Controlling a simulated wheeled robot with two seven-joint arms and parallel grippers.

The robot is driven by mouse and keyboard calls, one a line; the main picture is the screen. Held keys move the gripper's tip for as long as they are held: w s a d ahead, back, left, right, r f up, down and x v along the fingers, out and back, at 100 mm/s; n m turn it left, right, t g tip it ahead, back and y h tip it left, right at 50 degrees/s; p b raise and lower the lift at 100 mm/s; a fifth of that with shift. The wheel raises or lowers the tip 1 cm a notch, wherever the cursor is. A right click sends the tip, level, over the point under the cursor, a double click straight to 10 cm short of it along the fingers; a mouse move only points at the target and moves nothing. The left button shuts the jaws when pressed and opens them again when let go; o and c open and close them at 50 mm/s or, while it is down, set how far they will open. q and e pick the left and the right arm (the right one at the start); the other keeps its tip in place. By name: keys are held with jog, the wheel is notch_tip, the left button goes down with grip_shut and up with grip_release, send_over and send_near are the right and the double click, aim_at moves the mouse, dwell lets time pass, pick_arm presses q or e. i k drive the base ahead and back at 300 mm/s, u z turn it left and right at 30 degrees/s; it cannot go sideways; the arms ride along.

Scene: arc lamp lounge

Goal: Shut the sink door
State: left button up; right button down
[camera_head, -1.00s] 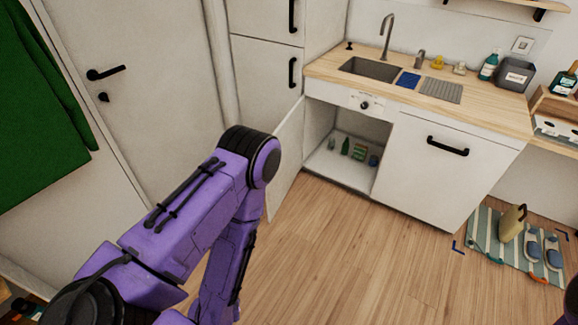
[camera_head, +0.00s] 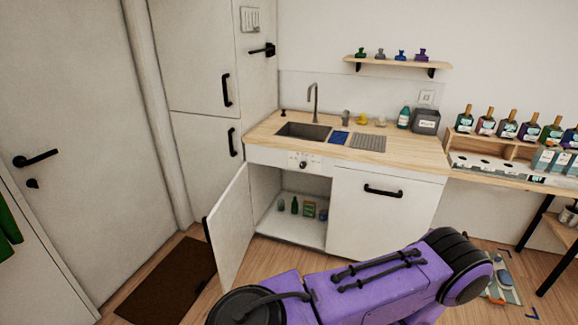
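The sink door (camera_head: 232,228) is a white panel hinged at the left of the open cabinet under the sink (camera_head: 303,131). It stands wide open, swung out toward me, with a dark handle at its outer edge. Inside the cabinet (camera_head: 290,229) are several small items, among them green bottles and a box. A purple arm of mine crosses the bottom of the view, in front of the cabinets and apart from the sink door. Neither gripper shows in the view.
A closed white cabinet (camera_head: 385,212) with a black handle stands right of the opening. A brown mat (camera_head: 168,281) lies on the floor left of the sink door. A bottle rack (camera_head: 500,160) stands on the table at the right. Floor between the mat and my arm is partly clear.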

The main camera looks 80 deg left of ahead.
aim_at(229, 226)
jog(key=z, duration=0.15)
jog(key=k, duration=2.7)
jog(key=u, duration=1.95)
jog(key=i, duration=0.55)
jog(key=u, duration=0.05)
